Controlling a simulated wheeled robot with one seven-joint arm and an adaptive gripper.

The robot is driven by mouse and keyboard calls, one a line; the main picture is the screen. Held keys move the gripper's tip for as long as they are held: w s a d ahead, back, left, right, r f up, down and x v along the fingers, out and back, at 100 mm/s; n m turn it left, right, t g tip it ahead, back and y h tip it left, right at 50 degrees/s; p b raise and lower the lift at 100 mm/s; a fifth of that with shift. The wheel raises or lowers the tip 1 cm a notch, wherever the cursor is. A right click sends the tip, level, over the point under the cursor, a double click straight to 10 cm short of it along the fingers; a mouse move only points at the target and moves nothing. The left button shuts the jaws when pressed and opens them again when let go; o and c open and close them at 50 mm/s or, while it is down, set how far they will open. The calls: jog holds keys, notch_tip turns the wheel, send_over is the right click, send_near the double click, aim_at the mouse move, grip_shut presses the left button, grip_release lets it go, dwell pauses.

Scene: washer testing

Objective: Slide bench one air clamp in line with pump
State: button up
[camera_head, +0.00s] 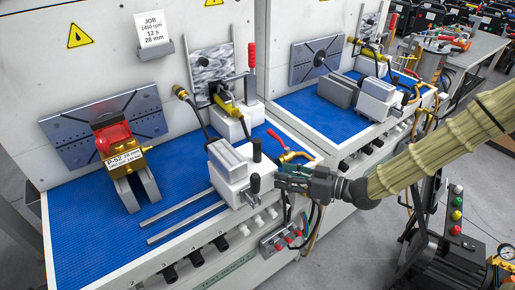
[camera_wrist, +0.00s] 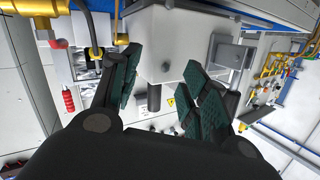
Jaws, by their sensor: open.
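The pump (camera_head: 120,157), red and brass with a P-52 label, rests in a grey V-shaped cradle on bench one's blue mat. The air clamp (camera_head: 228,172) is a white block with a grey top, standing to the right of the pump at the right end of two metal rails. A black knob (camera_head: 254,184) stands out at its front. My gripper (camera_head: 281,181) is just right of the knob, open. In the wrist view, the white clamp body (camera_wrist: 170,45) is ahead, with a black handle (camera_wrist: 154,97) between my open fingers (camera_wrist: 160,95).
The two rails (camera_head: 180,213) run left from the clamp, with bare mat around them. A second bench (camera_head: 310,105) stands behind.

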aim_at(258, 145)
notch_tip(258, 145, up, 8)
jog(key=w+d+n+g+y, duration=0.1)
jog(key=w+n+y, duration=0.1)
jog(key=n+y, duration=0.15)
jog(key=shift+n+h, duration=0.35)
jog(key=p+x, duration=0.2)
jog(key=x, duration=0.8)
jog(key=shift+a+f, duration=0.2)
grip_shut()
